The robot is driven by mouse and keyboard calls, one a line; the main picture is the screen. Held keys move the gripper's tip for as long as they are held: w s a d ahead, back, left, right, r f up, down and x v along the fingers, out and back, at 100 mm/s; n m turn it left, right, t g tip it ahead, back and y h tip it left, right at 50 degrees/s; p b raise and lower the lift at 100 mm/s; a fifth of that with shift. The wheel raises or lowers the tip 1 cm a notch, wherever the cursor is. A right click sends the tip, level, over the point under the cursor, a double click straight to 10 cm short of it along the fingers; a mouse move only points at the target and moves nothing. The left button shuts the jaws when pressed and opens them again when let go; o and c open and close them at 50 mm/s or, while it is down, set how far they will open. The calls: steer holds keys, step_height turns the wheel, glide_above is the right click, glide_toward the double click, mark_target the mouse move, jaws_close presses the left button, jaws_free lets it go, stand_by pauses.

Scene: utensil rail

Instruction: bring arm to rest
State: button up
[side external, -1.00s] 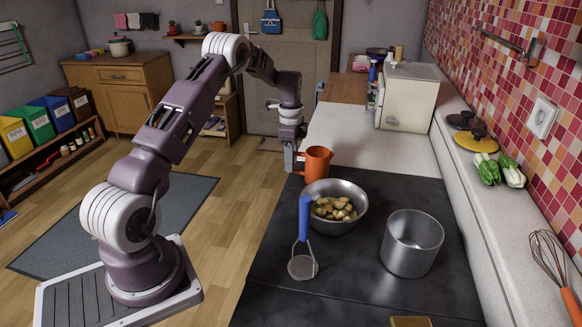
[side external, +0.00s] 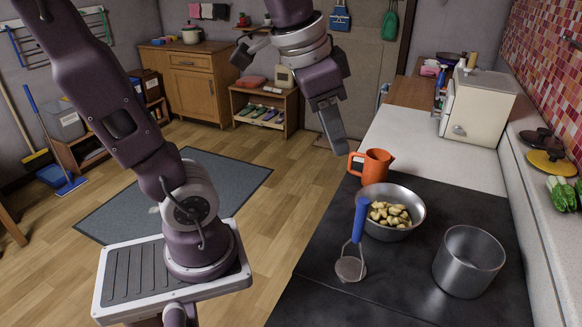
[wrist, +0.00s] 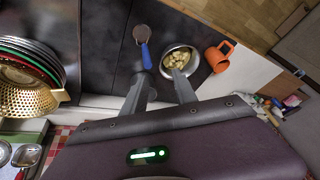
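My gripper (side external: 333,130) hangs in the air above the floor side of the counter, left of and higher than the orange jug (side external: 371,166). In the wrist view its two fingers (wrist: 160,90) are spread apart with nothing held between them. The steel bowl of yellowish chunks (side external: 393,226) stands on the dark hob, just in front of the jug. A blue-handled masher (side external: 359,218) is beside the bowl. Whether it stands or leans I cannot tell. The bowl (wrist: 192,56), masher (wrist: 145,52) and jug (wrist: 218,57) also show in the wrist view, beyond my fingers.
An empty steel pot (side external: 468,262) stands at the hob's right. A white appliance (side external: 478,108) stands farther back on the counter. In the wrist view, stacked plates (wrist: 28,52) and a brass-coloured colander (wrist: 40,101) are at left. The floor around my base looks mostly clear.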

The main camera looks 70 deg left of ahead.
steer(key=s+d+f+n+t, duration=0.1)
steer(key=s+d+f+n, duration=0.1)
steer(key=s, duration=0.6)
steer(key=shift+s+d+f, duration=0.2)
steer(key=shift+d+f, duration=0.25)
steer(key=shift+f, duration=0.45)
